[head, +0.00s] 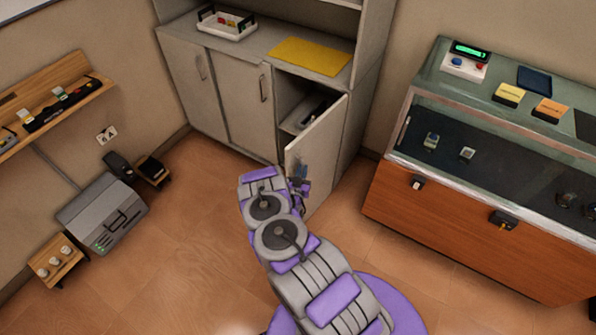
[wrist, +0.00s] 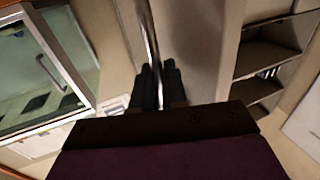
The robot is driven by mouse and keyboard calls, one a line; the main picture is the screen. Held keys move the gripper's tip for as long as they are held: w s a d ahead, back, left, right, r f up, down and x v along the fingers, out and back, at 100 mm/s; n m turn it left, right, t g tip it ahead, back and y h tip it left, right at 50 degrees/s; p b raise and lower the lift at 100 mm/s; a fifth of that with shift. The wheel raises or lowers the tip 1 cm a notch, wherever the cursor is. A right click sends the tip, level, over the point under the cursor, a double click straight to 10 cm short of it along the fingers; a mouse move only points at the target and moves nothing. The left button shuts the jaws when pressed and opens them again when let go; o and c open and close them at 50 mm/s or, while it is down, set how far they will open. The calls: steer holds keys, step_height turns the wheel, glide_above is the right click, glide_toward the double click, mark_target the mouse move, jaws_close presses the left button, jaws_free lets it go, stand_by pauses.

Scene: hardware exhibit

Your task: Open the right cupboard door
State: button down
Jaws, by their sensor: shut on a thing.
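The right cupboard door (head: 322,157) stands partly open, swung out from the grey cupboard. My gripper (head: 300,187) is at the door's outer free edge in the head view, where my arm hides part of the door. In the wrist view, my gripper (wrist: 158,82) is shut on the door's metal handle (wrist: 148,35), a thin bar running up between the dark fingers. The door panel (wrist: 195,40) shows behind it. Inside the cupboard, a shelf (head: 297,117) carries a dark object (head: 318,110). The shelved interior also shows in the wrist view (wrist: 262,55).
Two other cupboard doors (head: 240,105) at left are closed. A white tray (head: 226,24) and yellow mat (head: 310,56) lie on the counter. A glass display case (head: 480,150) stands at right. A grey box (head: 102,212) stands at left. Wooden floor (head: 190,215) left of my arm is clear.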

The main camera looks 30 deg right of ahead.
steer(key=shift+d+r, duration=0.15)
steer(key=shift+d, duration=0.15)
steer(key=c, duration=1.5)
jaws_free()
steer(key=o, duration=0.3)
steer(key=shift+d+f, duration=0.2)
steer(key=shift+d, duration=0.1)
steer(key=shift+o, duration=0.2)
steer(key=shift+a, duration=0.1)
steer(key=shift+a, duration=0.3)
steer(key=v, duration=1.6)
steer(key=shift+s+a, duration=0.25)
steer(key=shift+s, duration=0.1)
